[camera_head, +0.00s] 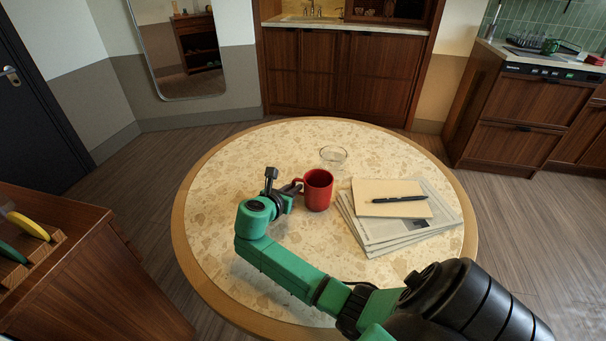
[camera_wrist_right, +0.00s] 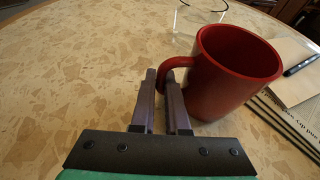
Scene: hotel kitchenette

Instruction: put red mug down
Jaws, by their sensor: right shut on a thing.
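The red mug (camera_head: 318,190) is upright at the middle of the round table (camera_head: 225,190), with its handle toward the left. In the right wrist view the mug (camera_wrist_right: 226,78) looks upright, with its base at or very close to the tabletop; I cannot tell if it touches. My right gripper (camera_head: 296,186) reaches in from the mug's left side. Its fingers (camera_wrist_right: 168,85) are shut on the mug's handle. My left gripper is not in view.
A clear glass dish (camera_head: 333,155) stands behind the mug. To its right lie stacked newspapers (camera_head: 400,240) with a tan notebook (camera_head: 385,190) and black pen (camera_head: 398,199) on top. The table's left part is clear. A wooden cabinet (camera_head: 85,270) stands at lower left.

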